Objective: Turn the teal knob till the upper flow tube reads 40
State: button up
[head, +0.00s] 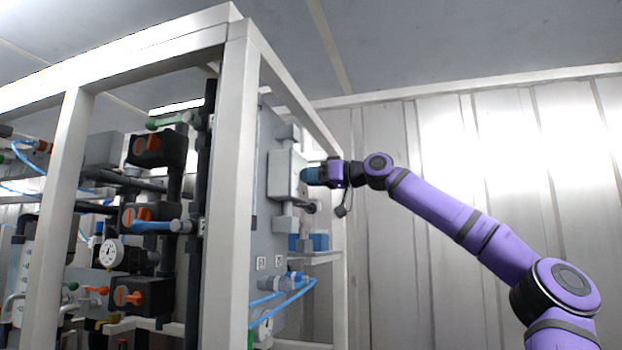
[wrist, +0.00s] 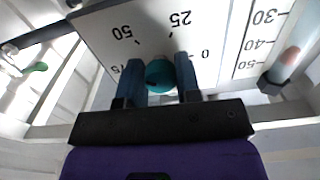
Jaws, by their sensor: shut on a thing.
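The teal knob (wrist: 161,76) sits on a white plate (wrist: 105,28) printed with 0, 25, 50 and 75, seen upside down in the wrist view. My gripper (wrist: 160,64) is shut on the knob, one blue finger on each side. The fingers and their mount hide part of the knob, and I cannot make out its pointer. A flow tube (wrist: 298,40) with a reddish float stands at the right of that view, beside a scale showing 30, 40 and 50. The float is near the 40 to 50 marks; its exact reading is unclear. In the head view my gripper (head: 313,175) reaches the grey panel box (head: 284,172), and the knob is hidden.
A white frame post (head: 238,190) stands left of the panel. Valves with orange handles (head: 145,145) and a pressure gauge (head: 111,253) are further left. The right side is open, before a pale wall.

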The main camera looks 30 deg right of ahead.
jog(key=shift+m, duration=1.4)
jog(key=o, duration=0.9)
jog(key=shift+v, duration=5.4)
